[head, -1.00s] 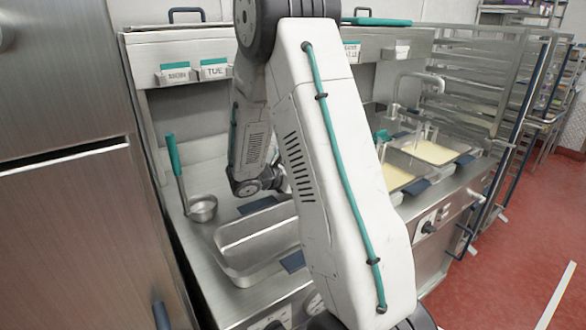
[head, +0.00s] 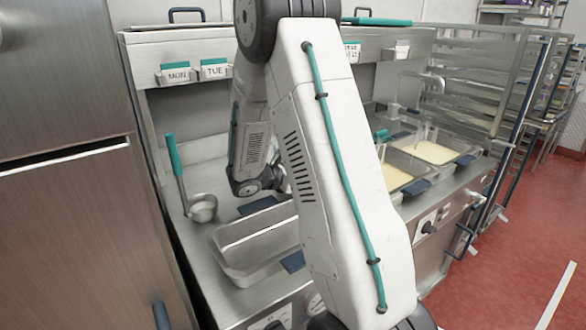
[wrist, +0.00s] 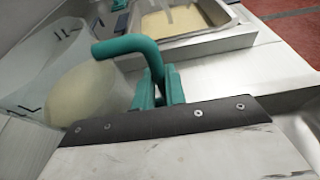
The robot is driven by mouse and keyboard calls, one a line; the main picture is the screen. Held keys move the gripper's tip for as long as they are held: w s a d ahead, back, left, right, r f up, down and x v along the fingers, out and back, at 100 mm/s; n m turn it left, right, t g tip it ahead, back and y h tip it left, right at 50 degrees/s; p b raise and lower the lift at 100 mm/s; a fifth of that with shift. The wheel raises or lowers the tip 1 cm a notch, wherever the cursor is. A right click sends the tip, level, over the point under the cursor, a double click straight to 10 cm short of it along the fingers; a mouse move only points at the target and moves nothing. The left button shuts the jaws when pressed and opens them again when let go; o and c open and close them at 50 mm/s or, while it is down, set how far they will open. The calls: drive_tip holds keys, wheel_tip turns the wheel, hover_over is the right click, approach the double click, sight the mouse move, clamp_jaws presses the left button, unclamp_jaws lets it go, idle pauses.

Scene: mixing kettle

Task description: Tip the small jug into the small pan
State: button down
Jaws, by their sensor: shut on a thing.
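A clear jug (wrist: 45,55) with dark marks on its wall fills the left of the wrist view. Pale yellow contents (wrist: 95,92) show in it. Its teal bent handle (wrist: 125,46) runs to my gripper (wrist: 159,92), whose teal fingers are shut on it. In the head view my arm hides the gripper. An empty steel pan (head: 235,257) sits in the counter at front left, partly behind my arm. Two pans of pale yellow food (head: 398,178) (head: 432,152) sit to the right; one also shows in the wrist view (wrist: 180,20). I cannot tell which pan is the small one.
A ladle (head: 203,208) with a teal handle stands left of the empty pan. A tap (head: 415,78) rises behind the filled pans. A steel cabinet (head: 70,210) closes off the left, and a rack (head: 490,90) stands at the right. Red floor (head: 530,230) is open at front right.

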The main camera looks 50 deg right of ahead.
wheel_tip(320, 180, up, 6)
idle(0.6)
drive_tip(key=shift+r, duration=0.1)
